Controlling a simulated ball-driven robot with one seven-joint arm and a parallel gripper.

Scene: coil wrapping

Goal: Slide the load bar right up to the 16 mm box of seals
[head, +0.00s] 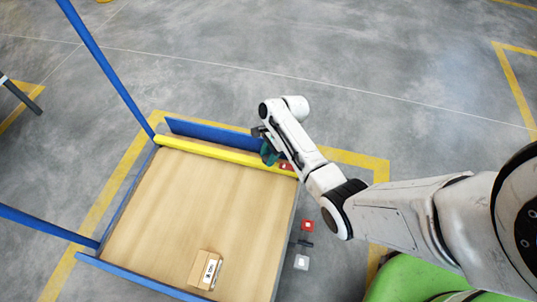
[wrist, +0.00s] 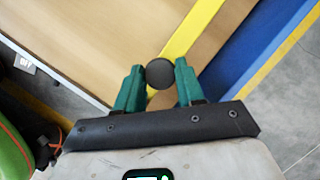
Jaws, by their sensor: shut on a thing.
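The yellow load bar (head: 215,155) lies across the far end of the wooden deck, next to the blue end rail. Its yellow length also shows in the wrist view (wrist: 190,30), with a round black end (wrist: 160,73). My gripper (head: 268,150) is at the bar's right end. In the wrist view its green fingers (wrist: 160,84) are shut on that black end, one on each side. A cardboard box (head: 205,269) with a white label sits at the near end of the deck, well apart from the bar. I cannot read its label surely.
The deck (head: 190,205) between bar and box is clear. Blue posts (head: 105,70) stand at the left. Red pieces (head: 307,226) and a grey piece (head: 301,262) sit along the right side. Yellow floor lines (head: 350,160) surround the cart.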

